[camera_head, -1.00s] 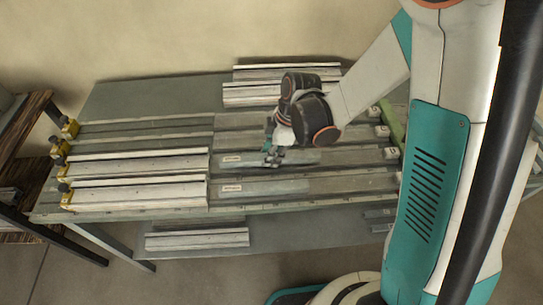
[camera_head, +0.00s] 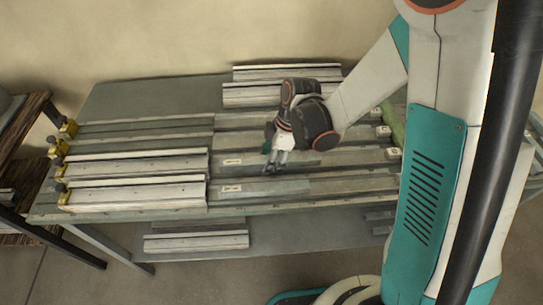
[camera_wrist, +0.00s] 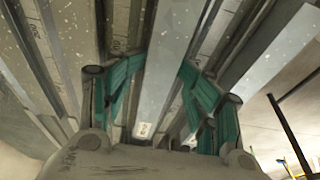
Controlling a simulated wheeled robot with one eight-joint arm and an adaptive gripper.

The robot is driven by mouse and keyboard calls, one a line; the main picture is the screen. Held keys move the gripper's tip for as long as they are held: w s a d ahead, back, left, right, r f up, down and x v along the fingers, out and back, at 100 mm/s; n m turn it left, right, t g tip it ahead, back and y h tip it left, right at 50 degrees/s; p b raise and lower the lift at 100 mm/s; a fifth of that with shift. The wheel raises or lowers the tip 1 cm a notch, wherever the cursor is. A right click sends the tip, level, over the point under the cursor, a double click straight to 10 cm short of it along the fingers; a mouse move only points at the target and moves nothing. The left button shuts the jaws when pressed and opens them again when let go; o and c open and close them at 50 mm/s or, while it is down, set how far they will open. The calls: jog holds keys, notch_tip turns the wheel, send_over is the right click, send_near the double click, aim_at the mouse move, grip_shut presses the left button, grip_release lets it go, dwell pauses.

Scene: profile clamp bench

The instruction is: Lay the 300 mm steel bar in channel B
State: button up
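My gripper (camera_head: 268,172) hangs over the right half of the bench, pointing down near two grey steel bars. One bar (camera_head: 298,159) lies in the second channel from the front; the other (camera_head: 285,187) lies in the front channel. Each has a pale label at its left end, too small to read. In the wrist view the teal fingers (camera_wrist: 162,70) are spread apart, with a smooth grey steel surface (camera_wrist: 166,60) showing between them. I cannot tell whether they touch it. White end tags (camera_head: 391,153) mark the channels; I cannot read which is B.
Pale profiles (camera_head: 140,165) lie along the left half beside yellow clamps (camera_head: 62,168). More profiles (camera_head: 250,95) lie at the back edge, and one (camera_head: 197,241) lies on the lower shelf. A wooden rack (camera_head: 22,125) stands left. The back left tabletop is clear.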

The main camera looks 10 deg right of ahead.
jog(key=shift+w+d+r, duration=0.1)
jog(key=shift+w+d, duration=0.05)
dwell(0.5)
jog(key=shift+r+p, duration=0.55)
jog(key=shift+p, duration=0.15)
jog(key=p+v, duration=0.4)
jog(key=v, duration=0.8)
jog(key=s+d+r+m+t+h, duration=0.1)
jog(key=s+d+r+m+t, duration=0.2)
jog(key=s+d+r+m, duration=0.2)
jog(key=s+d+r+m+t+h, duration=0.2)
jog(key=s+d+r+m+t, duration=0.2)
jog(key=m, duration=0.8)
jog(key=s+d+r, duration=0.2)
jog(key=s+r, duration=0.2)
jog(key=r, duration=0.1)
jog(key=shift+r+m, duration=0.25)
jog(key=shift+m, duration=0.05)
jog(key=shift+f+b, duration=0.85)
jog(key=shift+b, duration=0.05)
